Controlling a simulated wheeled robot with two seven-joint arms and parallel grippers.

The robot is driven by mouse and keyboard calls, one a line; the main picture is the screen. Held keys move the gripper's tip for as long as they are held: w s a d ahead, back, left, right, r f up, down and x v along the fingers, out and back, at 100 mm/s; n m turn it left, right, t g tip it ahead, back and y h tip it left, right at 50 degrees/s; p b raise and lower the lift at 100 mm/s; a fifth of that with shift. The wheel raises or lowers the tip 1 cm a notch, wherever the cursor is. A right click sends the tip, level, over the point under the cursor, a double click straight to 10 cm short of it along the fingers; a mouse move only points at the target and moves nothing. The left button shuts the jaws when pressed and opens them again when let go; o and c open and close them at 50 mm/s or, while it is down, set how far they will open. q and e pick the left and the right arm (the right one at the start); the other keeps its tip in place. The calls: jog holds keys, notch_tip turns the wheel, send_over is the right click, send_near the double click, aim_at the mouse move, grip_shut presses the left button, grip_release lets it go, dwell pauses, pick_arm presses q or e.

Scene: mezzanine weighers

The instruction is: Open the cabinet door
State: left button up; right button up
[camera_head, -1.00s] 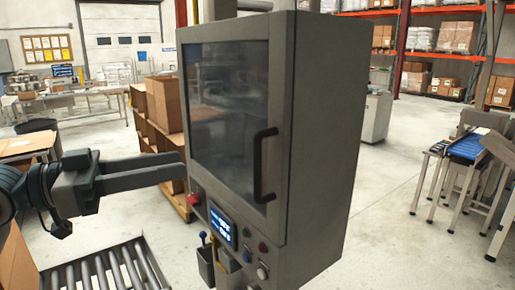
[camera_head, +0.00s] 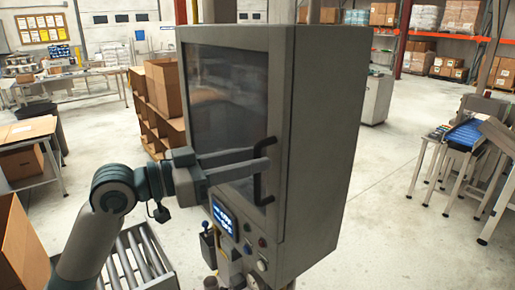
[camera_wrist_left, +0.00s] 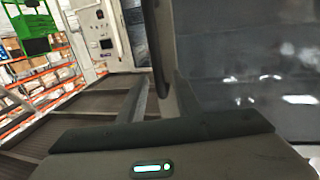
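The grey metal cabinet (camera_head: 325,150) stands in the middle of the head view, its door (camera_head: 228,105) with a dark window shut. A black vertical bar handle (camera_head: 262,190) sits on the door's right side; it also shows in the left wrist view (camera_wrist_left: 154,45). My left gripper (camera_head: 260,157) is at the handle's upper half, its two fingers apart. In the left wrist view the handle's bar runs down between the open fingers (camera_wrist_left: 160,100), nearer the right one. Whether a finger touches it I cannot tell. My right gripper is not in view.
Below the door is a panel with a small screen (camera_head: 222,217) and buttons. A roller conveyor (camera_head: 135,255) lies at lower left, with cardboard boxes (camera_head: 165,88) behind. A table with a blue top (camera_head: 465,132) stands at right. The floor right of the cabinet is clear.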

pick_arm(q)
jog(key=shift+x, duration=0.9)
grip_shut()
jog(key=shift+a, duration=0.1)
